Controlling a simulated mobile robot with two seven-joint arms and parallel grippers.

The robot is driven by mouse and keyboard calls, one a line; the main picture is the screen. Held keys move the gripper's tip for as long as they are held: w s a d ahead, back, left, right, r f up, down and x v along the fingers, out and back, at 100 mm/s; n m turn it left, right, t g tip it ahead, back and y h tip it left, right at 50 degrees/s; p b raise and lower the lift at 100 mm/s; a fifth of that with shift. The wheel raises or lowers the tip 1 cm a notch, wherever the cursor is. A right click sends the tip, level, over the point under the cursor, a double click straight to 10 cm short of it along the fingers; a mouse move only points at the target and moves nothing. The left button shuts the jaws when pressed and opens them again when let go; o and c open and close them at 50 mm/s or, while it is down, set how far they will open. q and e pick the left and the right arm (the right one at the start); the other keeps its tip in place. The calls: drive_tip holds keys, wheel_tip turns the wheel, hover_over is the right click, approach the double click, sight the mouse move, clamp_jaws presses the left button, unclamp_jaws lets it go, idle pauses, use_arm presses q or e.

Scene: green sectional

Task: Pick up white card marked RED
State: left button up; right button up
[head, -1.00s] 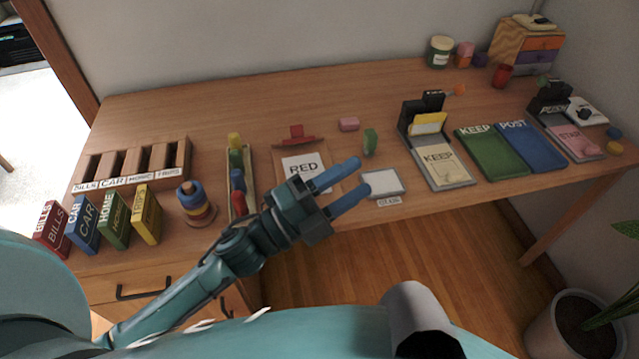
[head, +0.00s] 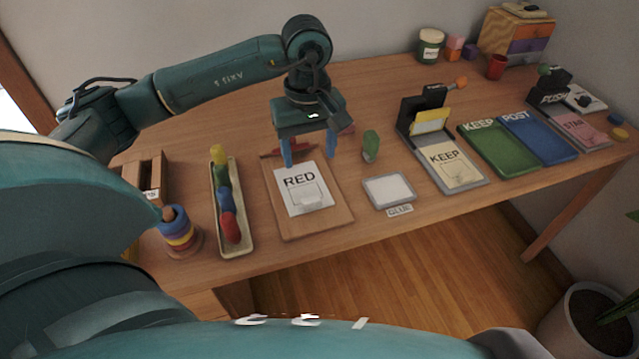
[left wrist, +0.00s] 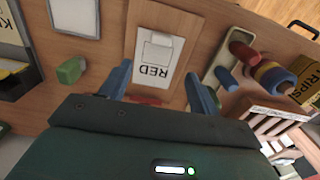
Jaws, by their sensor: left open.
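The white card marked RED (head: 302,196) lies flat on a brown clipboard (head: 322,224) in the middle of the desk. It also shows in the left wrist view (left wrist: 157,50), with its lettering reversed toward my gripper. My left gripper (head: 309,160) points down above the card's far edge, its two blue fingers apart. In the left wrist view the open fingers (left wrist: 160,82) stand to either side of the card's RED end, with nothing between them gripped. The board's red clip (head: 272,153) is partly hidden behind a finger. My right gripper is not in view.
A tray of coloured pieces (head: 247,240) and a ring stacker (head: 180,238) stand left of the clipboard. To the right are a green piece (head: 370,145), a grey-framed pad (head: 389,190) and a KEEP stamp stand (head: 470,185). Green and blue trays (head: 543,150) lie farther right.

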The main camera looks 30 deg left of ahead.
use_arm(q)
approach(310, 194)
drive_tip(key=s, duration=0.1)
drive_tip(key=d, duration=0.1)
drive_tip(key=s, duration=0.1)
drive_tip(key=shift+s+d+f, duration=0.25)
drive_tip(key=shift+s+d, duration=0.1)
drive_tip(key=f, duration=0.6)
drive_tip(key=shift+w+a+f+p, duration=0.1)
drive_tip(key=shift+w+f+p, duration=0.1)
drive_tip(key=shift+p, duration=0.15)
drive_tip(key=c, duration=1.1)
